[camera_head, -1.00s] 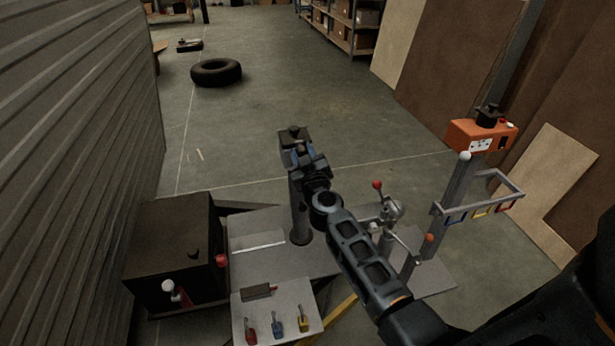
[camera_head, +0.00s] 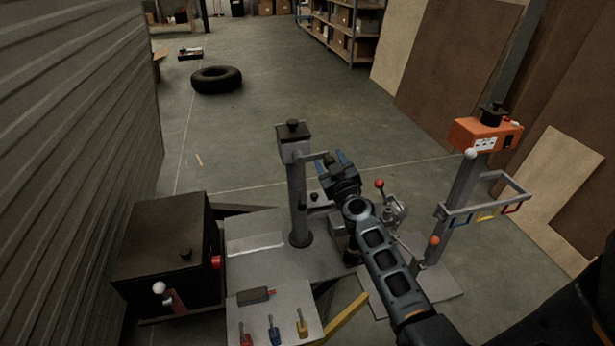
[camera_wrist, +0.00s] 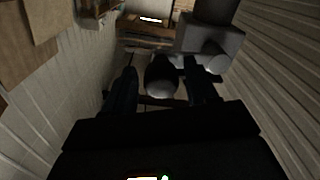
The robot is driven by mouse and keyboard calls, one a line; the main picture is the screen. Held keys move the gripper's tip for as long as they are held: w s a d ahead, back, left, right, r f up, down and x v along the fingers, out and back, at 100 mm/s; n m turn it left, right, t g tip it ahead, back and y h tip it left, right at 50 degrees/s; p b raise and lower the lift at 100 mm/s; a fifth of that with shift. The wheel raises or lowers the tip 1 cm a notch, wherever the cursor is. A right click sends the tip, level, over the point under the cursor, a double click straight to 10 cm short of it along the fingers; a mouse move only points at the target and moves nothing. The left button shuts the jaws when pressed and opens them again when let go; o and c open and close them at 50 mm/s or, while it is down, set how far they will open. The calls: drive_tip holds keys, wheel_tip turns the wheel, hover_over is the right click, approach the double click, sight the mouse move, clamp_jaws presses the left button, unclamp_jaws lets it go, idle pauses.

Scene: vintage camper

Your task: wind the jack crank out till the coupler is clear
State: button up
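The jack (camera_head: 297,200) is an upright grey post with a boxy head on the trailer's front plate. Its crank arm (camera_head: 316,157) sticks out to the right from the head. My gripper (camera_head: 334,164) is at the outer end of the crank, fingers pointing away. In the wrist view its two fingers are apart on either side of a rounded grey knob (camera_wrist: 162,75), with narrow gaps showing, so it looks open around the knob. The coupler area, low behind my arm, is mostly hidden; I cannot tell whether it is clear.
A dark box (camera_head: 165,255) and a small tray panel (camera_head: 265,310) with coloured tools stand left of my arm. An orange control box (camera_head: 485,134) tops a post at right, beside a red-knobbed lever (camera_head: 380,184). A tyre (camera_head: 216,79) lies on open floor beyond.

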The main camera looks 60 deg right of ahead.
drive_tip(key=shift+r, duration=0.1)
drive_tip(key=p+v, duration=0.1)
drive_tip(key=v, duration=0.4)
idle(0.6)
drive_tip(key=v, duration=0.7)
drive_tip(key=shift+s+a+p, duration=0.2)
drive_tip(key=shift+a+p, duration=0.05)
drive_tip(key=shift+p, duration=0.15)
drive_tip(key=shift+a, duration=0.1)
